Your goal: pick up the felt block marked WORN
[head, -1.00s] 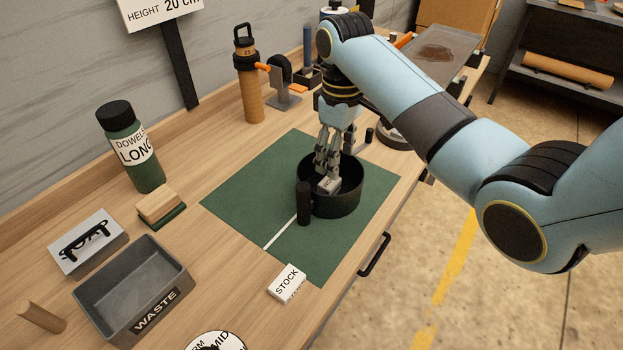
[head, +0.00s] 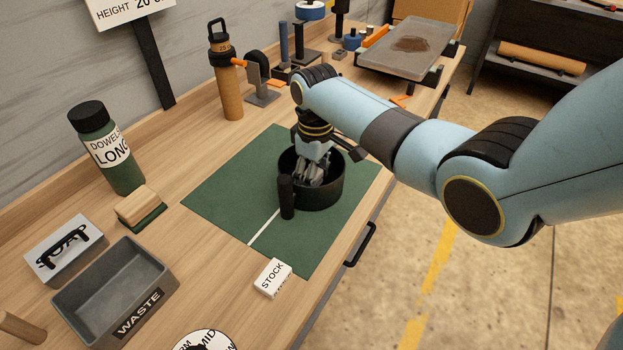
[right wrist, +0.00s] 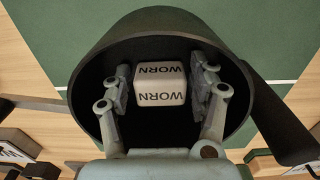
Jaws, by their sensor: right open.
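The felt block marked WORN (right wrist: 160,84) is a small white block inside a round black pan (right wrist: 105,62) with a handle. In the right wrist view it lies between the two fingers of my right gripper (right wrist: 160,92). The fingers are apart, one on each side, with a narrow gap showing at the block. In the head view my right gripper (head: 313,172) reaches down into the pan (head: 330,195), and its fingers hide the block. My left gripper is not in view.
The pan stands on a green mat (head: 215,195). A white STOCK block (head: 273,279) lies at the mat's near edge. A grey WASTE bin (head: 150,310), a green DOWELS bottle (head: 105,150) and a wooden-backed brush (head: 138,207) stand left. A grey tray (head: 375,55) is at the back.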

